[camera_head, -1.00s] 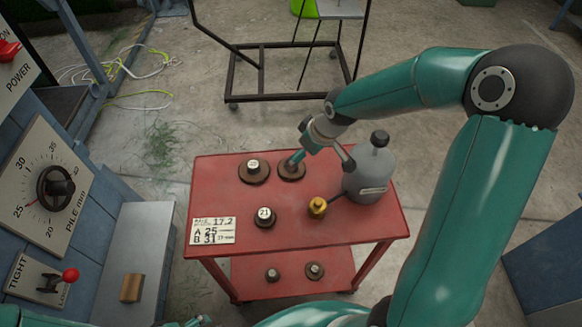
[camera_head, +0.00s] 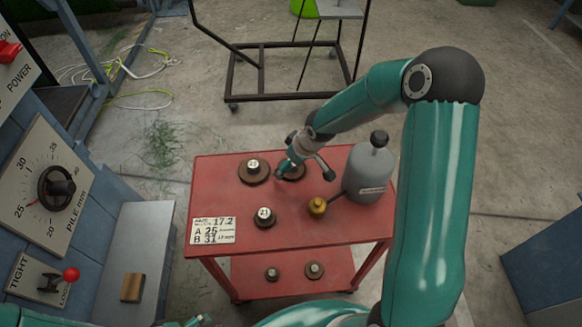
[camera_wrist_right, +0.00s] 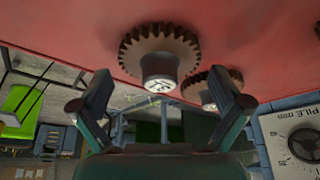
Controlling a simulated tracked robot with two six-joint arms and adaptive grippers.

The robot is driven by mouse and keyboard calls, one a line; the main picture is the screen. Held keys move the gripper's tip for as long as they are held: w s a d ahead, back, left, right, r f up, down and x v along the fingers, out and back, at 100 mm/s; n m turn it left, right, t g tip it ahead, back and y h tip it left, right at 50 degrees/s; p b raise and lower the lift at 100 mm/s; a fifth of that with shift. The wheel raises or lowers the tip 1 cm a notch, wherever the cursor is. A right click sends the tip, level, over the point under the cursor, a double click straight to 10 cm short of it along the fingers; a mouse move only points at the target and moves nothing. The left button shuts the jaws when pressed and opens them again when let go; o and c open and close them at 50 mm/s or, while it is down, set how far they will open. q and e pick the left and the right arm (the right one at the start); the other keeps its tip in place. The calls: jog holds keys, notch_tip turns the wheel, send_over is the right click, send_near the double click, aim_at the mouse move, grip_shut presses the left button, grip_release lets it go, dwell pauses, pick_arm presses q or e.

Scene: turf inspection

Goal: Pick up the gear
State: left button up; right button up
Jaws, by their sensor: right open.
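A brown toothed gear with a white-topped hub (camera_head: 254,170) lies at the back left of the red cart top. A second gear (camera_head: 294,174) lies to its right, partly hidden by my right gripper. A smaller gear marked 21 (camera_head: 264,216) lies nearer the front. My right gripper (camera_head: 284,168) is over the gap between the two back gears, near the second one. In the right wrist view my open right gripper (camera_wrist_right: 162,92) has nothing between its fingers; a large gear (camera_wrist_right: 160,45) and another gear (camera_wrist_right: 213,86) show beyond them.
The red cart (camera_head: 330,228) also holds a brass weight (camera_head: 317,206), a grey canister (camera_head: 368,176) at the right and a number card (camera_head: 213,231). Two small gears lie on the lower shelf (camera_head: 292,273). A blue machine with a dial (camera_head: 56,187) stands at left.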

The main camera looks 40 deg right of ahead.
jog(key=c, duration=1.3)
jog(key=shift+r, duration=0.1)
